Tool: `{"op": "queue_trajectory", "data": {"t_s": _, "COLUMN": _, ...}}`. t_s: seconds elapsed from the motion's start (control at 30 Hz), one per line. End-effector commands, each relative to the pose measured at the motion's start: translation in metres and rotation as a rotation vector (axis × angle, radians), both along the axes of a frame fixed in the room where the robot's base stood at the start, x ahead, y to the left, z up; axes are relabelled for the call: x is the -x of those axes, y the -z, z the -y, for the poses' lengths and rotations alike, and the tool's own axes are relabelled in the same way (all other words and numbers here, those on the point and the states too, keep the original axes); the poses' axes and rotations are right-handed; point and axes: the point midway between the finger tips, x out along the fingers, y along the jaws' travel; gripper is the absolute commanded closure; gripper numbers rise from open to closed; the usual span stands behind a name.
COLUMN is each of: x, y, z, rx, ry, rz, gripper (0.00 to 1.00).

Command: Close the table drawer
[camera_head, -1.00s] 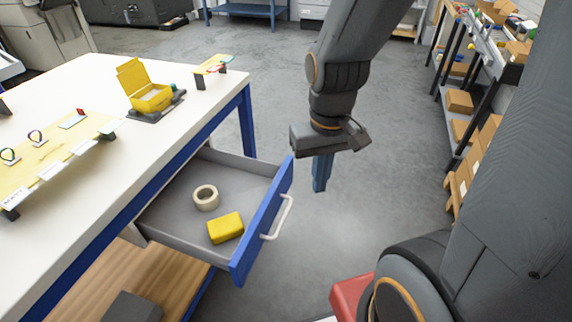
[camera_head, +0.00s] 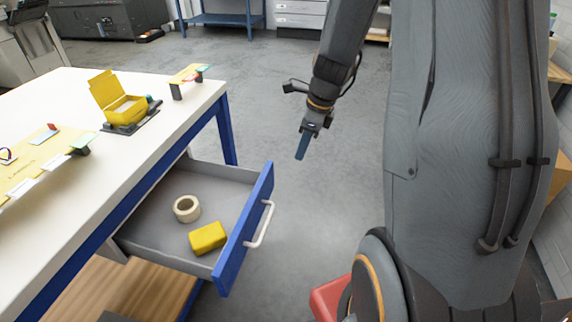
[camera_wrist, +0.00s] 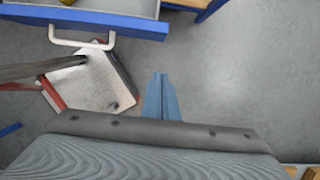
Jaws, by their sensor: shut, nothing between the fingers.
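The table drawer (camera_head: 160,212) is pulled open from the white-topped table (camera_head: 75,205). Its blue front (camera_head: 246,232) has a pale bar handle (camera_head: 261,225). A tape roll (camera_head: 187,209) and a yellow block (camera_head: 208,238) lie inside it. My gripper (camera_head: 302,148) is shut and empty, to the right of the drawer front and apart from it, pointing down. In the wrist view my blue fingers (camera_wrist: 160,97) are together, and the drawer front (camera_wrist: 90,20) with its handle (camera_wrist: 82,40) shows at the upper left.
A yellow box (camera_head: 122,106) and a yellow board (camera_head: 30,172) sit on the tabletop. A wooden lower shelf (camera_head: 125,290) shows under the drawer. A blue bench (camera_head: 220,18) stands far back.

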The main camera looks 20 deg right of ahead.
Motion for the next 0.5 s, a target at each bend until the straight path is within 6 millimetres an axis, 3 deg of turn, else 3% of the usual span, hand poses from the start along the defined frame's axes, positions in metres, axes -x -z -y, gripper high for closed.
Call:
{"op": "queue_trajectory", "data": {"t_s": 0.17, "x": -0.002, "y": 0.022, "z": -0.005, "rx": -0.002, "ry": 0.003, "rz": -0.004, "gripper": 1.00}}
{"op": "queue_trajectory", "data": {"t_s": 0.5, "x": -0.012, "y": 0.087, "z": -0.018, "rx": -0.001, "ry": 0.000, "rz": -0.004, "gripper": 1.00}}
